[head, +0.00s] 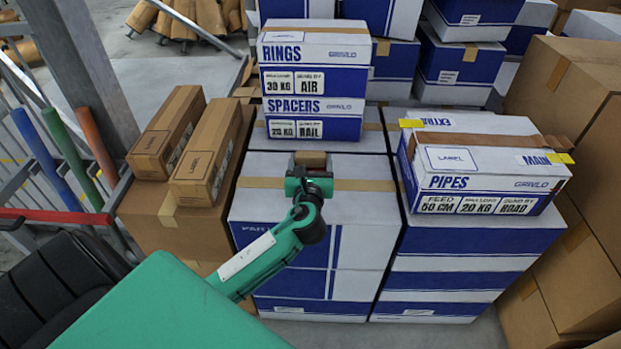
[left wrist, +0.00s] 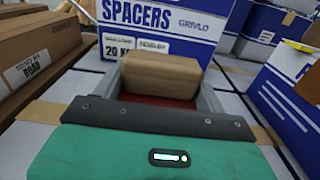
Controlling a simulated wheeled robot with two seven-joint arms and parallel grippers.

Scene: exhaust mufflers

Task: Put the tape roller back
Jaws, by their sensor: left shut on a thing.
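My left gripper (head: 310,165) is over the white top of the blue-and-white boxes in the middle of the head view. It is shut on a brown, blocky thing that looks like the tape roller (head: 311,158). In the left wrist view the tape roller (left wrist: 161,75) sits between the two grey fingers of the left gripper (left wrist: 162,88), with a dark red part below it. The SPACERS box (left wrist: 165,25) stands just beyond it. I cannot tell whether the tape roller touches the box top. My right gripper is not in view.
The RINGS box (head: 314,50) is stacked on the SPACERS box behind the gripper. A PIPES box (head: 485,172) with yellow tabs stands to the right. Two long brown cartons (head: 208,150) lie to the left. Bare box top (head: 365,170) shows right of the gripper.

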